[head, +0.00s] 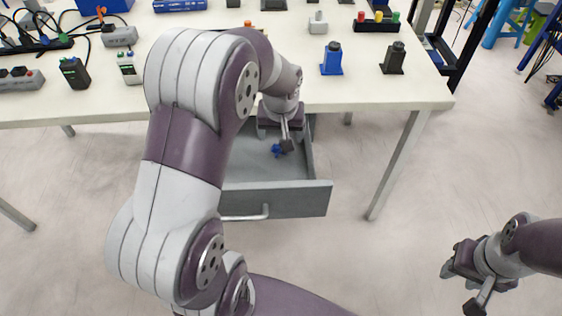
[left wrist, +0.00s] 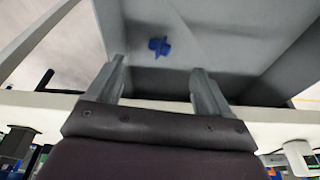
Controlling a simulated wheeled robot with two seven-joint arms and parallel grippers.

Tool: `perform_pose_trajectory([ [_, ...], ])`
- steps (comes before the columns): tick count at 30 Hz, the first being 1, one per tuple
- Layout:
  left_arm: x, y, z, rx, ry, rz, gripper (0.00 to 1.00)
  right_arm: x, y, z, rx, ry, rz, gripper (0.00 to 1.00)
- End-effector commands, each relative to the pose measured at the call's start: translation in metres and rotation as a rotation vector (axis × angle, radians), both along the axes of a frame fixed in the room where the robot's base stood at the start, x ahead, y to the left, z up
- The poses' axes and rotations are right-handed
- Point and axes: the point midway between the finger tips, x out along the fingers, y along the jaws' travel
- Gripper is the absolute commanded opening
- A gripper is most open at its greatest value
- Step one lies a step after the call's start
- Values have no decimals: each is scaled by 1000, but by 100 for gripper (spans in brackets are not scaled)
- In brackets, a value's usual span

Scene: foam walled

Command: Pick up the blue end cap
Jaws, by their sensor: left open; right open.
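The blue end cap (head: 277,150) lies on the floor of the open grey drawer (head: 275,201) under the table. It also shows in the left wrist view (left wrist: 159,46), near the top middle, beyond and between my fingertips. My left gripper (left wrist: 157,66) is open and empty, with its two grey fingers apart. In the head view my left gripper (head: 284,138) is over the drawer, just above the cap, and partly hides the drawer's inside. My right gripper (head: 462,290) is open and empty at the lower right, away from the table.
The white table (head: 350,90) stands over the drawer, its front edge close to my left wrist. On it are a blue connector block (head: 332,59), a dark one (head: 394,58), a button strip (head: 377,24) and several small devices at the left.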

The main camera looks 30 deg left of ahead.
Motion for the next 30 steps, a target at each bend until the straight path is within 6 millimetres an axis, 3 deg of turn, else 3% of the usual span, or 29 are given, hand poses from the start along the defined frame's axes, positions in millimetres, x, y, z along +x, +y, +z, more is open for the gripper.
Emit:
perform_pose_trajectory([
  [1,8,5,-9,2,-14,34,80,0,0,-10,0,0,0,43],
  [5,20,15,-14,6,-35,96,80,0,0,-15,0,-1,0,43],
  [12,34,23,-63,6,-36,103,80,0,0,-27,0,0,0,43],
  [17,40,26,-81,6,-37,101,80,0,0,-31,0,0,0,43],
  [24,55,33,-120,6,-37,101,80,0,0,-44,0,0,0,43],
  [30,58,35,-126,6,-39,101,80,0,0,-44,0,0,0,43],
])
